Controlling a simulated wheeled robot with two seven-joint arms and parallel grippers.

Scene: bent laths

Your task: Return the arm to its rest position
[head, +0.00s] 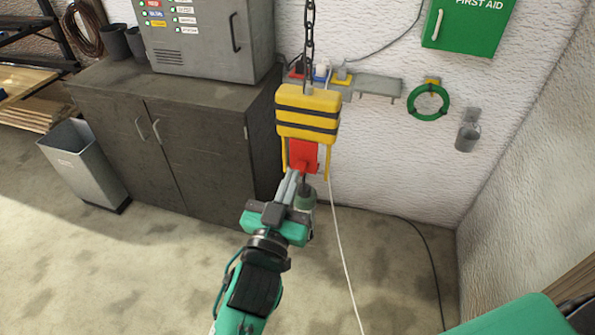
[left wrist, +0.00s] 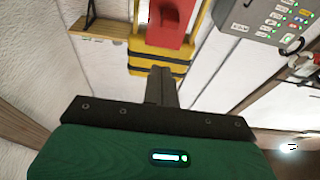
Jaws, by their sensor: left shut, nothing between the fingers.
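My left gripper (head: 292,174) is in the middle of the head view, with its arm coming up from below. Its fingers are shut together and empty. They point up at a hanging yellow block with black stripes (head: 307,105) and the red part (head: 303,154) below it. In the left wrist view the shut fingers (left wrist: 161,72) show in front of the striped block (left wrist: 150,64) and red part (left wrist: 166,22). Whether the fingertips touch it, I cannot tell. My right gripper is not in view.
The block hangs on a chain (head: 309,45) before the white wall. A dark cabinet (head: 185,130) with a grey control box (head: 205,35) stands left. A grey bin (head: 82,165) is beside it. A white cord (head: 345,260) hangs down right of the gripper. The floor is open.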

